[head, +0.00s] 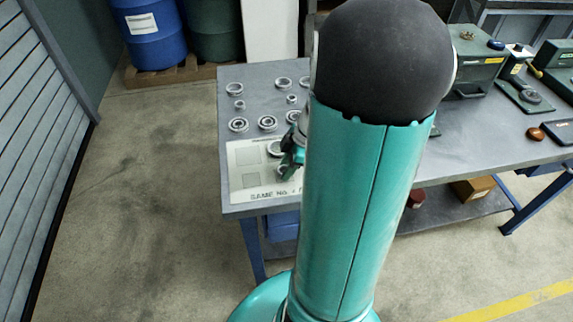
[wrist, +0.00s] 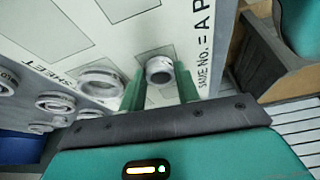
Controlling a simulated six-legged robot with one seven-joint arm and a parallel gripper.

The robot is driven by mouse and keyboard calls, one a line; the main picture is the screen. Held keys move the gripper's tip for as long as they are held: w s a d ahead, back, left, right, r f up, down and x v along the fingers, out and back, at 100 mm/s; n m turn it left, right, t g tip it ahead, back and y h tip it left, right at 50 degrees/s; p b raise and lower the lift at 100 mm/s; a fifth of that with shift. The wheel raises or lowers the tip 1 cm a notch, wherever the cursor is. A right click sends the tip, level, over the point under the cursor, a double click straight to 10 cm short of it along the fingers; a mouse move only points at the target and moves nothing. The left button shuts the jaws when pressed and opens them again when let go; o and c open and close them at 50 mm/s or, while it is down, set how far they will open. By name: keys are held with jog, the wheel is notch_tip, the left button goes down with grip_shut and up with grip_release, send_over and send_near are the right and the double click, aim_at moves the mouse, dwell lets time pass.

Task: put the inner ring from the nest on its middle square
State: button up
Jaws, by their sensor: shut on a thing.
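My gripper (wrist: 160,82) has its two green fingers on either side of a small grey metal ring (wrist: 159,70), the inner ring, and is shut on it. The ring is over an outlined square on the white printed sheet (wrist: 178,22); I cannot tell whether it touches the sheet. A larger ring (wrist: 100,84) lies on the sheet to its left. In the head view my gripper (head: 290,163) is over the right part of the sheet (head: 236,188), partly hidden by my arm. I cannot make out the nest.
Several loose rings and bearings (head: 239,125) lie on the grey table (head: 262,78) behind the sheet. Empty outlined squares (head: 246,156) show on the sheet's left. A green box (head: 478,68) and tools stand at the table's right. Blue (head: 148,30) and green drums stand behind.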

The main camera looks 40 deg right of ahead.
jog(key=shift+f, duration=0.25)
jog(key=o, duration=1)
jog(key=v, duration=1.2)
jog(key=a+r+m+t+h, duration=0.1)
jog(key=a+r+m, duration=0.1)
jog(key=a, duration=0.7)
jog(key=a+r+m+h, duration=0.1)
jog(key=a+r+m, duration=0.2)
jog(key=a, duration=0.6)
jog(key=s+a+r+m+t+h, duration=0.1)
jog(key=a+r+m, duration=0.2)
jog(key=a, duration=0.6)
jog(key=shift+a+r+m+t+h, duration=0.15)
jog(key=shift+m+t+h, duration=0.15)
jog(key=shift+m, duration=0.7)
